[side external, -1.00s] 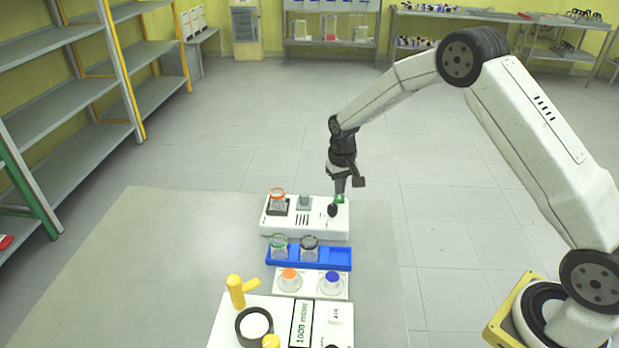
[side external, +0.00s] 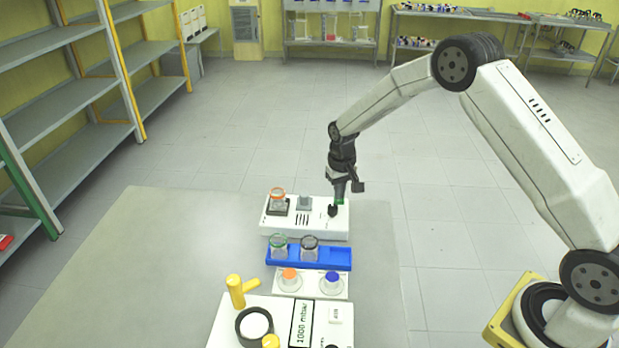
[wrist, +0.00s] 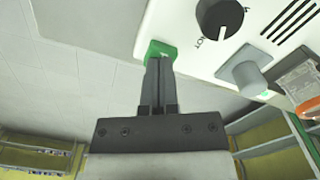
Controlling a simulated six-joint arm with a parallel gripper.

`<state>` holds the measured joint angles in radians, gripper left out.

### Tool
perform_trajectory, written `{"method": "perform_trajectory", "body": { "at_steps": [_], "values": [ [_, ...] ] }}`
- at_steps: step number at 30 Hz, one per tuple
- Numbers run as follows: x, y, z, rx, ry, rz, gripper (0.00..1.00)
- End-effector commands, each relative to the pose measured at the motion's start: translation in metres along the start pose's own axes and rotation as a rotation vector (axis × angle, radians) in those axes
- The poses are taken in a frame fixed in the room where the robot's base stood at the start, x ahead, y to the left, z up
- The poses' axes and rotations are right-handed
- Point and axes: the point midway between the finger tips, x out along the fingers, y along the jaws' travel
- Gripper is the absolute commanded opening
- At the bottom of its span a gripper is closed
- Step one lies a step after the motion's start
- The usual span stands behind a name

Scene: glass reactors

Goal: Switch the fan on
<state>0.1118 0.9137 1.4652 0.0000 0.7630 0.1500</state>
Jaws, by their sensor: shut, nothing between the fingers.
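A white device box (side external: 310,230) stands at the far end of the grey table. On its right end is a small green switch (wrist: 163,50), partly hidden by my fingers in the wrist view. My gripper (wrist: 158,64) is shut and empty, pointing down with its fingertips at the green switch. They look to be touching it or just above it; I cannot tell which. A black knob (wrist: 220,17) with "HOT" lettering sits beside the switch; it also shows in the side view (side external: 332,211). No part is labelled as a fan.
A grey stub (wrist: 245,76) and an orange-ringed glass vessel (side external: 278,197) stand on the white box. In front are a blue rack (side external: 335,259) with jars, orange and blue capped flasks and a device reading 1000 mbar (side external: 301,322). The table's left side is clear.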

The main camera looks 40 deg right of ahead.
Motion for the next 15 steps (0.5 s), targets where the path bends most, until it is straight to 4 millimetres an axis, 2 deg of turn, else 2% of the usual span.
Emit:
{"method": "perform_trajectory", "body": {
  "at_steps": [9,15],
  "values": [
    [-0.018,0.000,0.000,0.000,0.001,0.000,0.00],
    [-0.020,0.000,0.000,0.000,0.000,0.000,0.00]
  ]
}}
